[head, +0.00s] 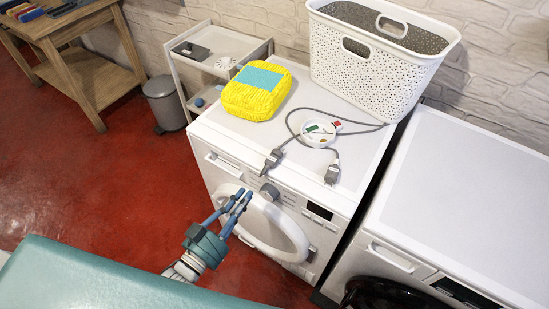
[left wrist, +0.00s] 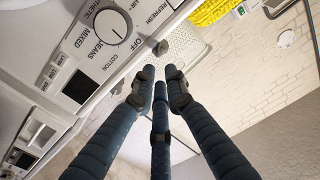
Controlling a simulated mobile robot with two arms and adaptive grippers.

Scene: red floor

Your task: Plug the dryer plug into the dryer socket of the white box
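Two grey plugs on grey cables lie near the front edge of the white washing machine's top, the left plug (head: 272,159) and the right plug (head: 332,173). Which one is the dryer plug I cannot tell. A round white piece (head: 319,132) with small coloured marks lies between the cables. I cannot make out a white box with a socket. My left gripper (head: 241,197) is in front of the machine, below and left of the left plug. Its fingers are apart and empty, as the left wrist view (left wrist: 160,80) also shows. My right gripper is out of view.
The washing machine (head: 225,139) carries a yellow pack (head: 257,92) and a perforated white basket (head: 372,62). A second white machine (head: 463,205) stands at right. In the left wrist view, a small grey piece (left wrist: 158,47) shows beyond my fingertips, near the dial (left wrist: 102,30).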

